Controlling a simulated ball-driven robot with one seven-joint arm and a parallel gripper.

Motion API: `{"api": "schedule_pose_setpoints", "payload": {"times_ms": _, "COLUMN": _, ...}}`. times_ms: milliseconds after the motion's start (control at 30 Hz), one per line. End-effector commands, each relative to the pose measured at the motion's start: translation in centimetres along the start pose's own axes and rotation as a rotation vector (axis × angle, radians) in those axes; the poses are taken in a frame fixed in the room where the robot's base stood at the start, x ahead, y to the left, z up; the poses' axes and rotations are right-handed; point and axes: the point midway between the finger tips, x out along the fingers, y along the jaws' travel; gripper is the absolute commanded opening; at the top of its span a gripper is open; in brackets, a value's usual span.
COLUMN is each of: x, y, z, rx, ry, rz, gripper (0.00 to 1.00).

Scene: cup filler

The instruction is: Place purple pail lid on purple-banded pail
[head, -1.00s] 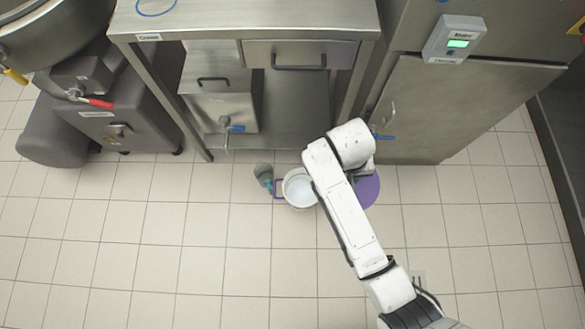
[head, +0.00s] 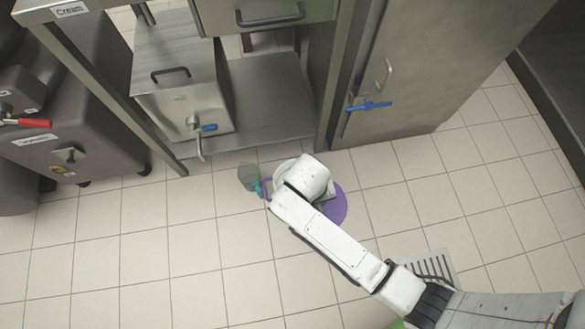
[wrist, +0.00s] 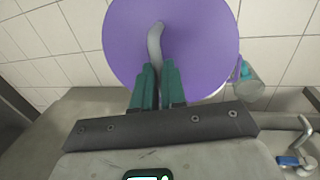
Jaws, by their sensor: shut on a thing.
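The purple pail lid (head: 337,209) is a flat round disc with a curved grey handle (wrist: 154,42). My gripper (wrist: 158,70) has its green fingers shut on that handle, and the lid fills the top middle of the wrist view (wrist: 200,45).
A steel table with a tapped tank (head: 183,100) and a steel cabinet (head: 430,70) stand behind. Tiled floor in front is free, with a grate (head: 435,264).

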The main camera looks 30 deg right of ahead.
Motion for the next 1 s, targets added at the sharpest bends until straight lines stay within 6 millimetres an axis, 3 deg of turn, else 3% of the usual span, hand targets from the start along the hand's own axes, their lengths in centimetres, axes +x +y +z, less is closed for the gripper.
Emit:
{"api": "schedule_pose_setpoints", "payload": {"times_ms": 367, "x": 3.8, "y": -2.8, "z": -8.0, "rx": 0.003, "ry": 0.001, "rz": -0.003, "gripper": 0.00}}
{"api": "schedule_pose_setpoints", "payload": {"times_ms": 500, "x": 6.2, "y": -3.8, "z": -10.1, "rx": 0.001, "ry": -0.001, "rz": -0.001, "gripper": 0.00}}
{"api": "schedule_pose_setpoints", "payload": {"times_ms": 700, "x": 8.1, "y": -4.6, "z": -12.0, "rx": 0.001, "ry": 0.000, "rz": -0.001, "gripper": 0.00}}
{"api": "schedule_pose_setpoints", "payload": {"times_ms": 1000, "x": 9.7, "y": -5.1, "z": -12.9, "rx": 0.000, "ry": -0.002, "rz": 0.000, "gripper": 0.00}}
